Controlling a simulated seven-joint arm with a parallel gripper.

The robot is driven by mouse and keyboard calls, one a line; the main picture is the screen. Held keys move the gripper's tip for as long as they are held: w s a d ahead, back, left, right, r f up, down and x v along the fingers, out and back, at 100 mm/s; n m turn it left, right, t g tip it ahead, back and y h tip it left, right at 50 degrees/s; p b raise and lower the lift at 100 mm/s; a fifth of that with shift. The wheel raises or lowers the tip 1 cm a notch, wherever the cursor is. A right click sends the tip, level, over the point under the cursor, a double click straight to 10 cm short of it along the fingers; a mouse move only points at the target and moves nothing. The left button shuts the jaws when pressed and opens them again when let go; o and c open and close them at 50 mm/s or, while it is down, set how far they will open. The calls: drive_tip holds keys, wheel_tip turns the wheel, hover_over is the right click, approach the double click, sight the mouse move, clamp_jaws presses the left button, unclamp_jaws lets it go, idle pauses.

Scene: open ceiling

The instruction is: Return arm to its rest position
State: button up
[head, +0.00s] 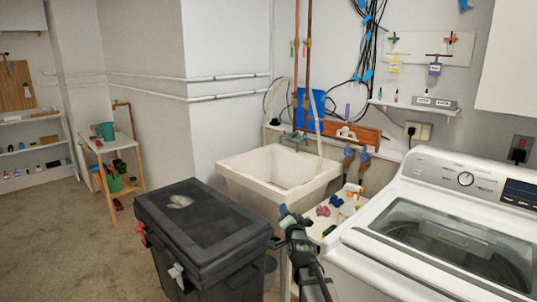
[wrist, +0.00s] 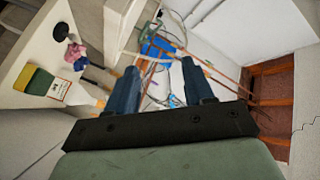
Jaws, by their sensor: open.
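My gripper (head: 292,217) is in the lower middle of the head view, in front of the white utility sink (head: 232,180) and left of the white washing machine (head: 430,225). My arm rises from the bottom edge there. In the wrist view, my gripper (wrist: 162,88) shows two dark blue fingers spread well apart. I see nothing held between them. Pipes and cables show in the background beyond the fingers.
A black lidded bin (head: 200,235) stands left of my arm. A small ledge beside the washer holds pink items (head: 323,210); the wrist view shows a yellow-green sponge (wrist: 38,81). A wooden stand (head: 112,160) is at far left. Floor at left is clear.

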drive_tip(key=s+d+f+n+g, duration=0.1)
drive_tip(key=s+f+g, duration=0.25)
drive_tip(key=f, duration=0.85)
drive_tip(key=s+d+f+n+g, duration=0.1)
drive_tip(key=s+f+n+g, duration=0.3)
drive_tip(key=f, duration=0.7)
drive_tip(key=s+d+f+g+h, duration=0.15)
drive_tip(key=s+f+g, duration=0.25)
drive_tip(key=s+f, duration=0.75)
drive_tip(key=s+d+f+g+y, duration=0.1)
drive_tip(key=s+d+f+g, duration=0.25)
drive_tip(key=s+f, duration=0.8)
drive_tip(key=s+d+f+n+g, duration=0.1)
drive_tip(key=s+f+g, duration=0.1)
drive_tip(key=s, duration=0.8)
drive_tip(key=s+f+n+g+h, duration=0.1)
drive_tip(key=s+f+g, duration=0.2)
drive_tip(key=s, duration=0.8)
drive_tip(key=s+d+f+n+g, duration=0.1)
drive_tip(key=s+f+g, duration=0.2)
drive_tip(key=s, duration=0.8)
drive_tip(key=shift+d+n+g, duration=0.3)
drive_tip(key=shift+d+g, duration=0.05)
drive_tip(key=shift+g, duration=0.55)
